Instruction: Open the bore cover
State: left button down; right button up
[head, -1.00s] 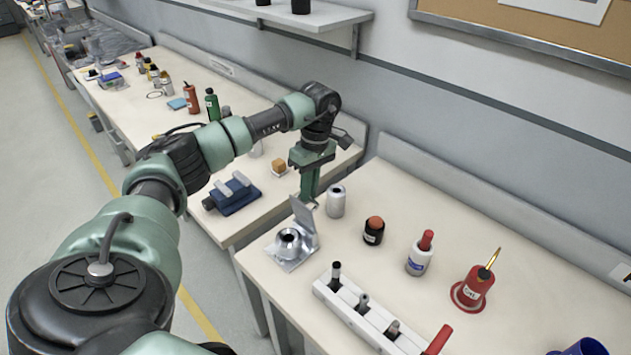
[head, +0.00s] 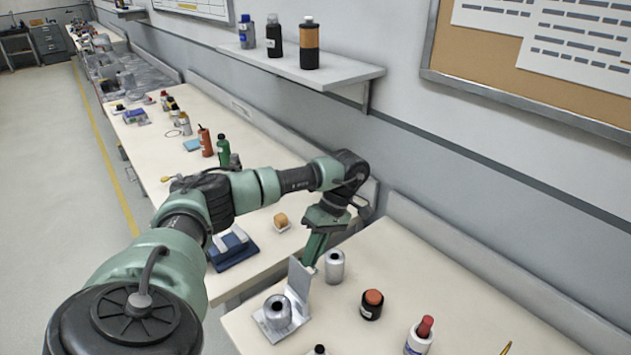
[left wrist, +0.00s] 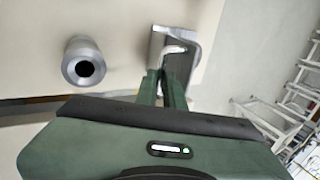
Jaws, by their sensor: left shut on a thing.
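The bore fixture (head: 277,312) is a silver round block with a dark bore, on a square metal base on the near bench. Its flat grey cover (head: 298,278) stands raised on the bench side away from me, and the bore is exposed. My left gripper (head: 307,262) reaches down to the top edge of the cover and is shut on it. In the left wrist view, the two green fingers (left wrist: 166,78) meet at the metal cover (left wrist: 178,52), which partly hides the fixture. My right gripper is not in view.
A silver cylinder (head: 334,266) stands close right of the cover; it also shows in the left wrist view (left wrist: 84,62). A dark jar with an orange top (head: 371,304) and a red-capped white bottle (head: 419,336) stand farther right. A shelf (head: 345,77) with bottles hangs above.

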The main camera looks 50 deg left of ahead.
pick_arm(q)
jog(key=shift+s+a+f, duration=0.25)
jog(key=shift+s+a, duration=0.05)
jog(key=c, duration=1.5)
grip_release()
jog(key=shift+a, duration=0.1)
jog(key=shift+d+v, duration=0.2)
jog(key=shift+v, duration=3.8)
jog(key=shift+w, duration=0.1)
